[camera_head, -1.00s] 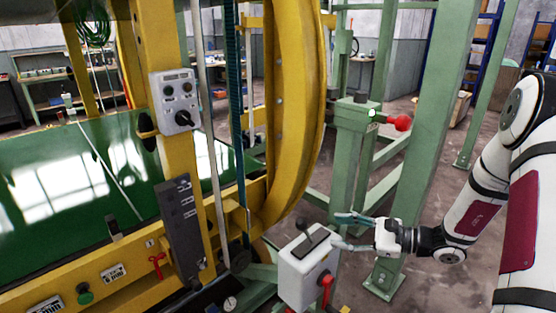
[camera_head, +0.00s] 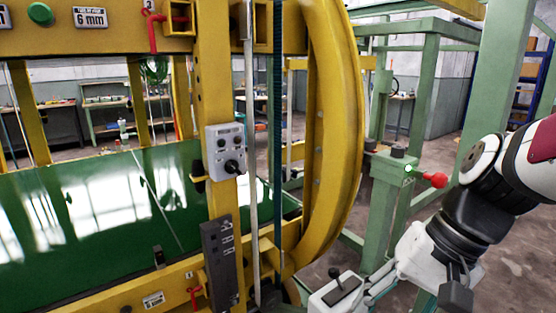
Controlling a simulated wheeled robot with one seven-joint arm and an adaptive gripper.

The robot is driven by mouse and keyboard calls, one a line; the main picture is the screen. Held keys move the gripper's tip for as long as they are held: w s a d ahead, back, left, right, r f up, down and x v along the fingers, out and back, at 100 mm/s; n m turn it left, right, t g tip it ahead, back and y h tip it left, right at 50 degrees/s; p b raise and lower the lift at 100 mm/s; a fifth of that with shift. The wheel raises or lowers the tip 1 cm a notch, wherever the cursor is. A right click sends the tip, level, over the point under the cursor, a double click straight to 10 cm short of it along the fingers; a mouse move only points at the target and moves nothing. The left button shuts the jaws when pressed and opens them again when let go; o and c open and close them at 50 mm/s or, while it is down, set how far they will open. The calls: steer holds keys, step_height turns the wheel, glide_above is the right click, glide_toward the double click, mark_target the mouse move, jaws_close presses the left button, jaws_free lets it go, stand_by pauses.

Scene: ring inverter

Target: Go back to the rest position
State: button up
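My gripper (camera_head: 376,284) is at the lower right of the picture, at the end of my white and black arm. Its thin fingers point left and down and look apart, with nothing seen between them. They are close beside the grey-white control box (camera_head: 330,300) with the black lever in the picture. I cannot tell whether they touch it. The lower part of that box is cut off by the picture's edge.
The yellow ring frame (camera_head: 345,130) of the inverter stands left of my arm, with a grey button panel (camera_head: 225,150) on its post. A green post (camera_head: 390,200) with a red knob (camera_head: 434,180) stands near my arm. Green uprights rise behind.

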steer(key=s+d+r+n+t+h+p, duration=0.2)
steer(key=s+d+r+n+t+h, duration=0.2)
steer(key=s+r, duration=0.2)
steer(key=shift+s+d+r+h, duration=0.25)
steer(key=shift+s+r+h, duration=0.1)
steer(key=shift+s, duration=0.55)
